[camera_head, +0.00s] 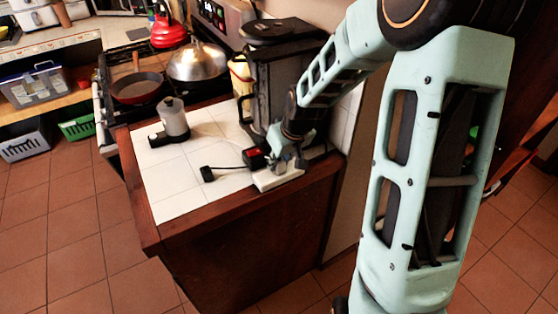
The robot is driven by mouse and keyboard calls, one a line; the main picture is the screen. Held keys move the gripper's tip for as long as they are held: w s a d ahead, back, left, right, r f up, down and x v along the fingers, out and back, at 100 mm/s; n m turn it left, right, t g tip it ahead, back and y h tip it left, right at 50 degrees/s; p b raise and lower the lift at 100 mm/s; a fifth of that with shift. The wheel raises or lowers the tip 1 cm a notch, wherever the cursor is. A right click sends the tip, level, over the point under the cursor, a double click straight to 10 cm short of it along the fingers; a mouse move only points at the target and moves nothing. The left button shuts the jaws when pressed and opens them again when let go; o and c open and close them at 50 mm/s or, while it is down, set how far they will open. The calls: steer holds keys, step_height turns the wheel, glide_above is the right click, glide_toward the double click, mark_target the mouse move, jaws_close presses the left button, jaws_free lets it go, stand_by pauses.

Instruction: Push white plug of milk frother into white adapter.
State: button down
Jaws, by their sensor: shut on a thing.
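My gripper (282,157) is at the right end of the white-tiled counter, low over the white adapter (279,179). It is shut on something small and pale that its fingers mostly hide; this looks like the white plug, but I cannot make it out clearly. I cannot tell whether the plug touches the adapter or how far in it sits. The adapter is a flat white block lying near the counter's front edge.
A black block on a dark cable (207,174) lies left of my gripper, with a red-and-black item (255,157) beside the gripper. A tall black coffee machine (280,75) stands close behind. A pan (137,88) and a metal-lidded pot (197,62) are beyond. The front-left tiles are clear.

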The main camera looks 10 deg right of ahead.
steer(key=shift+f, duration=0.15)
steer(key=c, duration=1.6)
jaws_free()
steer(key=v, duration=1.2)
